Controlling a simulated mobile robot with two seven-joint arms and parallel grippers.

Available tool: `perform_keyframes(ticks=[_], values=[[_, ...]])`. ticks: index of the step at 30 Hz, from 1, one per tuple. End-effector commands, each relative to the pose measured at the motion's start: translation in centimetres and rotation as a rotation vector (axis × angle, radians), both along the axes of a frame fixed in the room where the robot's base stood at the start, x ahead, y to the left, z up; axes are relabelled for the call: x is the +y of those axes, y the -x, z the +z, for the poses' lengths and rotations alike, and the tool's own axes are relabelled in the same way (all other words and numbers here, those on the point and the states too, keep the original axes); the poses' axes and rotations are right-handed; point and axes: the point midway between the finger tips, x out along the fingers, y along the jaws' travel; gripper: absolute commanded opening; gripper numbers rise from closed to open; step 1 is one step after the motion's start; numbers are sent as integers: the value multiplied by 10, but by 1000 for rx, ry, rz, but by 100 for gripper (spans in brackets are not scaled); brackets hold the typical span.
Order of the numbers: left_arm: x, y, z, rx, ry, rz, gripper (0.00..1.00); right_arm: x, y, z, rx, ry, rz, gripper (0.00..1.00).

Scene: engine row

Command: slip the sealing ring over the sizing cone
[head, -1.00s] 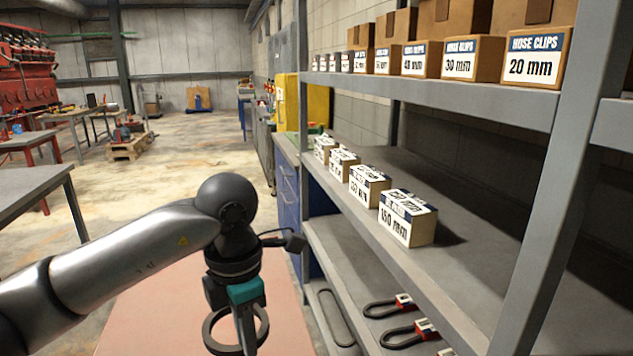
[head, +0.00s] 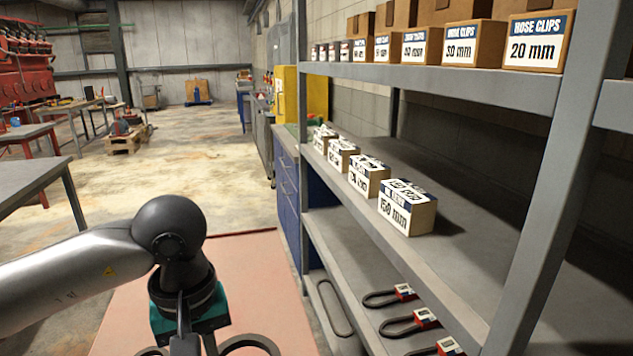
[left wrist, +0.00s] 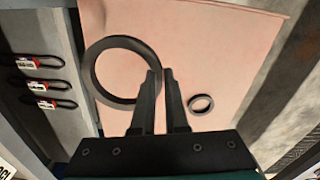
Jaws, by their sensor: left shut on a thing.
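The sealing ring, a large dark ring (left wrist: 90,70), is held at its right edge between the fingers of my left gripper (left wrist: 163,75) in the left wrist view. In the head view the left gripper (head: 187,346) is at the bottom edge, and part of a dark ring (head: 250,340) shows beside it, cut off by the frame. A smaller dark ring shape (left wrist: 201,104) shows right of the fingers over the pink surface; I cannot tell what it belongs to. I see no clear sizing cone. My right gripper is out of view.
A pink mat (head: 262,285) lies on the floor below the gripper. A grey shelf rack (head: 400,262) stands on the right with boxes (head: 408,208) and hanging-type belts (head: 405,321). A grey table (head: 35,180) is at the left. The floor (head: 190,170) ahead is open.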

Motion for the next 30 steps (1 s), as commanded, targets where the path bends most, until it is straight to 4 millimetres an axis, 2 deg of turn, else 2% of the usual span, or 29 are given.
perform_keyframes(ticks=[6, 10, 15, 20, 23, 30], values=[[7, 12, -4, 3, -3, -303, 0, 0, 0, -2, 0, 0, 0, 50], [9, 17, -5, 6, -3, -413, 0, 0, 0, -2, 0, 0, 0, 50], [10, 19, -6, 8, -3, -470, 0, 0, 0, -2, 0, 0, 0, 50], [10, 15, -4, 5, -4, -457, 0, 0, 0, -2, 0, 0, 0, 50], [11, 2, 1, -4, -7, -389, 0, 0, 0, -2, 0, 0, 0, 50], [19, -42, 22, -10, -6, -108, 0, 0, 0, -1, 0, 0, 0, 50]])
